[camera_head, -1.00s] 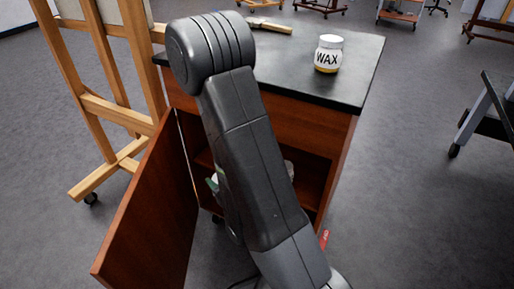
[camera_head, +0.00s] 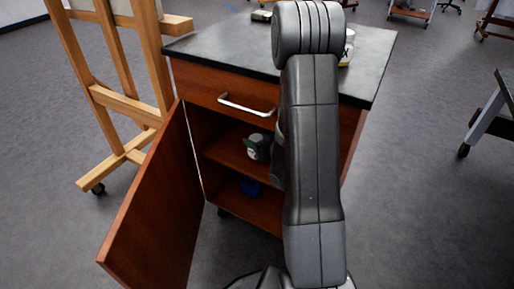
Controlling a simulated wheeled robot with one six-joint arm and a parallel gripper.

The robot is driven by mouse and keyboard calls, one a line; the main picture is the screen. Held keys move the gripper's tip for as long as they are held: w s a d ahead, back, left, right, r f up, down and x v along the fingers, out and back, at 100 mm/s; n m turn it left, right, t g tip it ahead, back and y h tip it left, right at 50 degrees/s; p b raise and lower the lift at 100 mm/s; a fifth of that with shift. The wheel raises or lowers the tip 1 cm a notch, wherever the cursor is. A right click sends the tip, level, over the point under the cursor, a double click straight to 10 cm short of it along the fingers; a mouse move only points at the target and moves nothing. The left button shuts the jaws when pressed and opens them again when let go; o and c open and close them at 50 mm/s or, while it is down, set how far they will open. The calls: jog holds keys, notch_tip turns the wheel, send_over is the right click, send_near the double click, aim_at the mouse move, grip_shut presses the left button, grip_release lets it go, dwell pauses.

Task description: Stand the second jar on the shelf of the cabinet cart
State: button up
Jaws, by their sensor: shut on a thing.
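The cabinet cart (camera_head: 225,85) stands ahead with its door (camera_head: 150,205) swung open to the left. Inside, on or just above its shelf (camera_head: 222,150), a small white jar with dark green on it (camera_head: 257,148) shows beside my arm. I cannot tell whether it rests on the shelf. Another white jar (camera_head: 349,47) is on the cart top, mostly behind my arm; its label is hidden now. My gripper is hidden behind my own arm, so its grip on anything does not show.
A small blue object (camera_head: 250,187) lies in the lower compartment. A drawer handle (camera_head: 246,105) juts from the front above the opening. A wooden easel (camera_head: 125,95) stands close on the left. A dark-topped table (camera_head: 490,115) is at the right. Floor between is clear.

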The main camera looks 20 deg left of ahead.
jog(key=shift+f+b, duration=0.9)
jog(key=shift+f, duration=0.8)
jog(key=shift+f, duration=0.2)
jog(key=o, duration=1.2)
jog(key=shift+r, duration=0.1)
